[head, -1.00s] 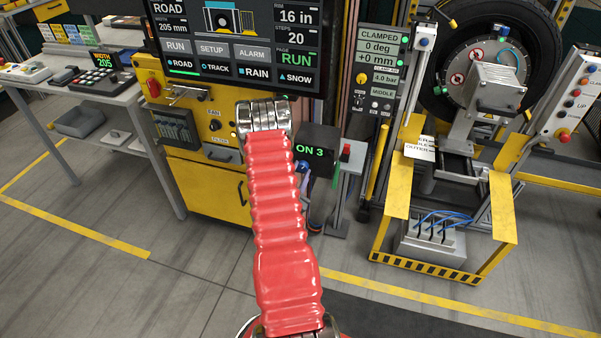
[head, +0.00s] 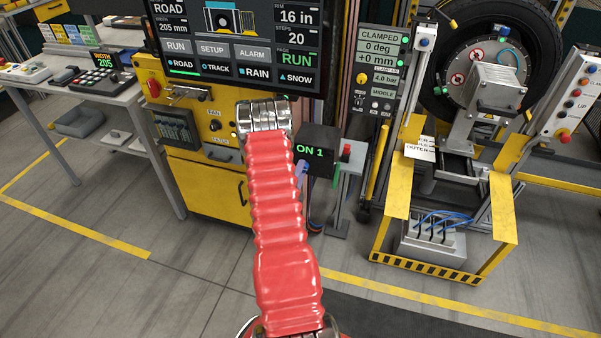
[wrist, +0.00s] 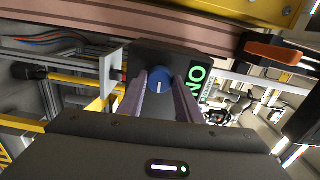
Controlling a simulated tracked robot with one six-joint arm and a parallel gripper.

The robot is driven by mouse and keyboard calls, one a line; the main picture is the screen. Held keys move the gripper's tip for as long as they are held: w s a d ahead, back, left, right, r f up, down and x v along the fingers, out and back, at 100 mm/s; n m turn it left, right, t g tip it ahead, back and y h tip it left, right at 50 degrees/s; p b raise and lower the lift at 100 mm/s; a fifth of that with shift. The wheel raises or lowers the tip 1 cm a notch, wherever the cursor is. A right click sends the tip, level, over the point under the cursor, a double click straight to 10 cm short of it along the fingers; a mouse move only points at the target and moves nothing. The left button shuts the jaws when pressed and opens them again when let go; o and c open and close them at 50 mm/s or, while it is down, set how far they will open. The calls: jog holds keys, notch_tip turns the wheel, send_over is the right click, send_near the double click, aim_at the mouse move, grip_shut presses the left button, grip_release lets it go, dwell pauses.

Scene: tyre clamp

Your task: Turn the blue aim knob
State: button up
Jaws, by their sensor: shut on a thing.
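The blue aim knob (wrist: 160,79) sits on the face of a dark box in the wrist view, with a white pointer line on it. My gripper (wrist: 160,88) has one purple-grey finger on each side of the knob and is shut on it. In the head view the box (head: 318,150) shows a green "ON 1" readout on its front. The knob is hidden there behind my red-sleeved arm, and only a bit of my gripper (head: 301,174) shows beside the box.
A yellow cabinet (head: 205,185) with a large screen (head: 240,45) stands behind my arm. A small grey stand with a red button (head: 346,150) is right of the box. The tyre (head: 490,50) and its yellow-framed clamp stand at the right. The floor in front is clear.

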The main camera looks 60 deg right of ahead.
jog(key=m, duration=0.6)
jog(key=shift+a+f, duration=0.1)
jog(key=shift+f, duration=0.15)
jog(key=shift+s+m, duration=0.1)
jog(key=shift+m, duration=0.2)
jog(key=o, duration=1)
jog(key=shift+r, duration=0.1)
jog(key=shift+o, duration=0.2)
jog(key=s+a, duration=0.2)
jog(key=a, duration=1.1)
jog(key=shift+a, duration=0.3)
